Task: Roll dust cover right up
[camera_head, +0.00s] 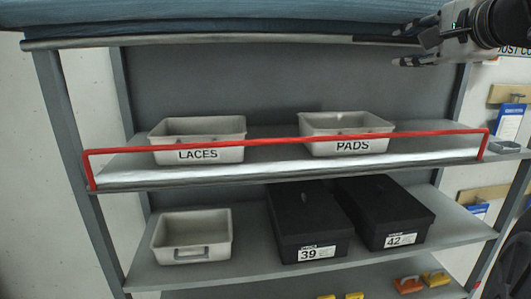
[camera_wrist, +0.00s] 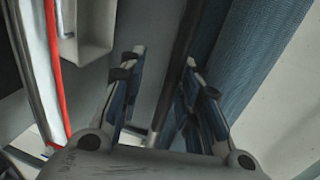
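The dust cover (camera_head: 200,18) is blue cloth across the top of the shelf in the head view, with a grey bar (camera_head: 200,42) along its lower edge. Its ribbed blue cloth also shows at the right in the wrist view (camera_wrist: 255,50). My gripper (camera_head: 402,46) is at the bar's right end, one finger above and one below the bar's line. In the wrist view my gripper (camera_wrist: 162,68) is open, and the dark bar (camera_wrist: 183,50) runs between the fingers, nearer the right one. A gap shows on the left; contact cannot be told.
Below, a red rail (camera_head: 270,142) fronts the shelf holding the LACES bin (camera_head: 198,155) and PADS bin (camera_head: 352,146). A grey bin (camera_head: 192,252) and black boxes 39 (camera_head: 308,225) and 42 (camera_head: 385,208) stand lower. Shelf posts (camera_head: 75,150) flank the unit.

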